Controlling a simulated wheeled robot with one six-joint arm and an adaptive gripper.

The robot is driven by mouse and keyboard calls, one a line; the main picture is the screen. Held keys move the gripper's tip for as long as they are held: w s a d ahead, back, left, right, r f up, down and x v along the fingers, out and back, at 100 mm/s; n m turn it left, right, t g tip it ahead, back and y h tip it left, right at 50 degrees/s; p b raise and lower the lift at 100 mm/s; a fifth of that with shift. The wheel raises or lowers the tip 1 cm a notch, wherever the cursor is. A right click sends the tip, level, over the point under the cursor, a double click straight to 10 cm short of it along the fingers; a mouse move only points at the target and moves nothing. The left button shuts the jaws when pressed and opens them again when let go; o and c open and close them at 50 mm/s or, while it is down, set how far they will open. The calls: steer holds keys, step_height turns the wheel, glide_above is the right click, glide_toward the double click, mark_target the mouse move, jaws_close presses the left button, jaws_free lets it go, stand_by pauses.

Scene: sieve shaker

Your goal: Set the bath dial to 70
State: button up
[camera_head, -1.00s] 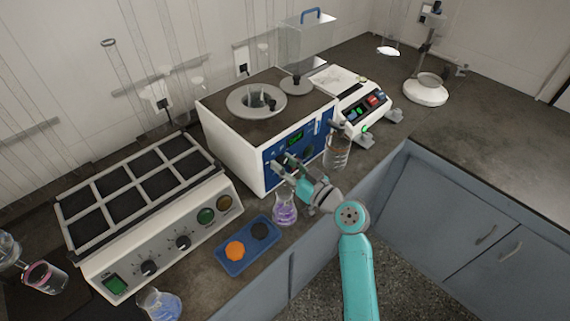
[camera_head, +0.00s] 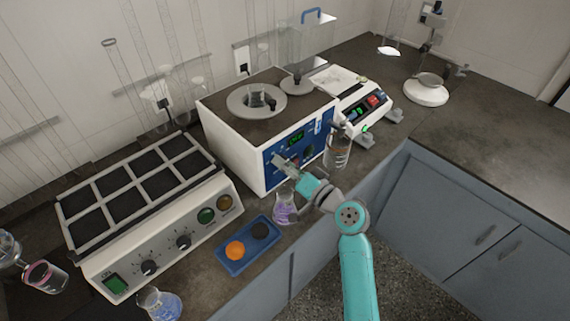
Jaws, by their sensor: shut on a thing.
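The bath is a white box (camera_head: 228,148) with a brown top, a round opening and a blue front panel (camera_head: 318,143). A small green display (camera_head: 296,140) is lit on the panel, its digits too small to read. A dark round knob (camera_head: 309,153) shows on the panel to the right of my gripper. My gripper (camera_head: 281,162) is at the left part of the panel, shut on a dial there. The fingers hide this dial, so its pointer and scale cannot be read.
A flask of purple liquid (camera_head: 285,207) stands just below my gripper, and a beaker (camera_head: 337,152) stands to the right. A blue tray (camera_head: 232,266) holds an orange and a black piece. A block heater (camera_head: 217,220) with knobs is at left.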

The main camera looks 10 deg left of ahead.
steer(key=shift+m, duration=0.3)
steer(key=o, duration=1.2)
steer(key=shift+c, duration=0.2)
steer(key=v, duration=1.2)
steer(key=shift+f, duration=0.15)
